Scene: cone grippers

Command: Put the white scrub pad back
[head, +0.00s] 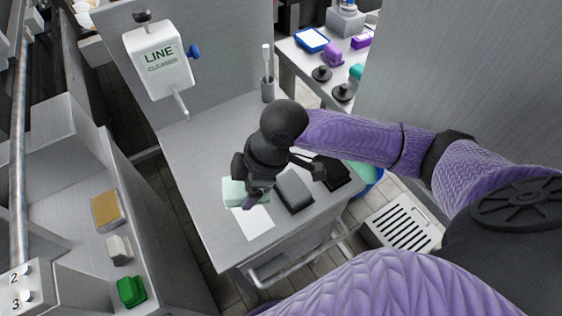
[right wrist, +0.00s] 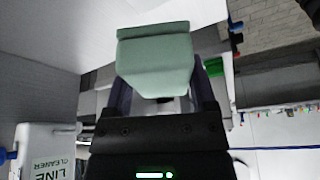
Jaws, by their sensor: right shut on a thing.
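My right gripper (head: 248,200) points down over the steel table and is shut on a pale green pad (head: 232,191). In the right wrist view the pad (right wrist: 155,65) sits between the two fingers, with a darker green band along its far edge. In the head view the pad is at the far left side of a flat white rectangle (head: 258,226) on the table; I cannot tell whether it touches the table. A small whitish-grey block (head: 118,250) lies on the left counter. My left gripper is not in view.
A dark grey block (head: 293,191) and a black pad (head: 336,177) lie right of the gripper. A tan sponge (head: 107,211) and green block (head: 131,291) lie on the left counter. A cleaner dispenser (head: 158,60) hangs behind; a brush holder (head: 267,88) stands at the table's back.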

